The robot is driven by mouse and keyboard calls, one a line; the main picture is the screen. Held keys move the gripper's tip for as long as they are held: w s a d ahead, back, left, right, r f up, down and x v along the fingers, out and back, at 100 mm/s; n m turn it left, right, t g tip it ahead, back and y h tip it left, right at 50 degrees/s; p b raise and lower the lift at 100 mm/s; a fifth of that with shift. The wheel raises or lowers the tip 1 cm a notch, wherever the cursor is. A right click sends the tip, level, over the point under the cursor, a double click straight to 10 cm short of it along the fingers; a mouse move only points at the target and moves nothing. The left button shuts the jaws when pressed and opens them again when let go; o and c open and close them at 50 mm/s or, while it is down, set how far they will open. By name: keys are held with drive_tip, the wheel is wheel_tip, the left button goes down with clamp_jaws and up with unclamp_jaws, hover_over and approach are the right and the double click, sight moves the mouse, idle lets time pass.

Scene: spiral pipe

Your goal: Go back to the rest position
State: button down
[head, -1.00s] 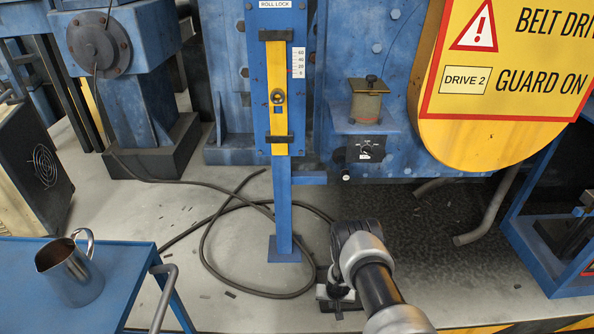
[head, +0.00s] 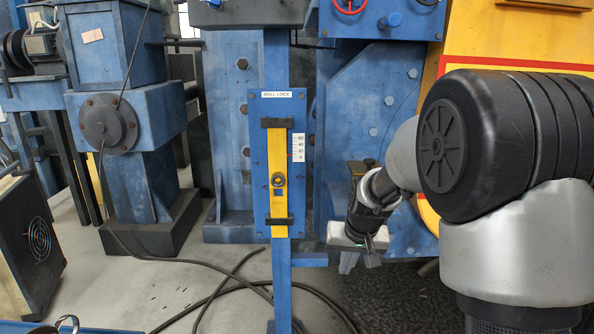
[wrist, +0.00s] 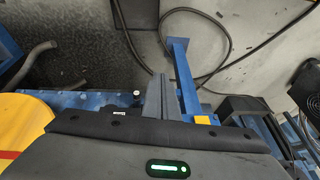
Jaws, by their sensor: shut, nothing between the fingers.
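My gripper (head: 359,262) hangs fingers-down in the head view, in front of the blue machine wall and to the right of the roll lock panel (head: 258,140). My arm fills the right side of that view. In the wrist view my gripper's fingers (wrist: 160,90) are together with nothing between them. The roll lock has a yellow slide bar (head: 277,160) with a round knob, beside a white scale (head: 298,147). It stands apart from my gripper, on a blue post (head: 282,290).
A dark cable (head: 215,290) loops on the floor. A fan-vented box (head: 35,235) stands at the left. The steel jug is mostly out of view at the bottom left. The yellow belt guard (head: 540,30) is largely hidden by my arm.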

drive_tip(key=s+r, duration=1.2)
drive_tip(key=s, duration=0.3)
drive_tip(key=s+d+r+t, duration=0.1)
drive_tip(key=s+d+r, duration=0.1)
drive_tip(key=s, duration=1.2)
wheel_tip(320, 180, up, 22)
drive_tip(key=p, duration=2.2)
drive_tip(key=shift+s+f+n+h, duration=0.15)
drive_tip(key=shift+s+n+h, duration=0.15)
drive_tip(key=shift+h, duration=0.1)
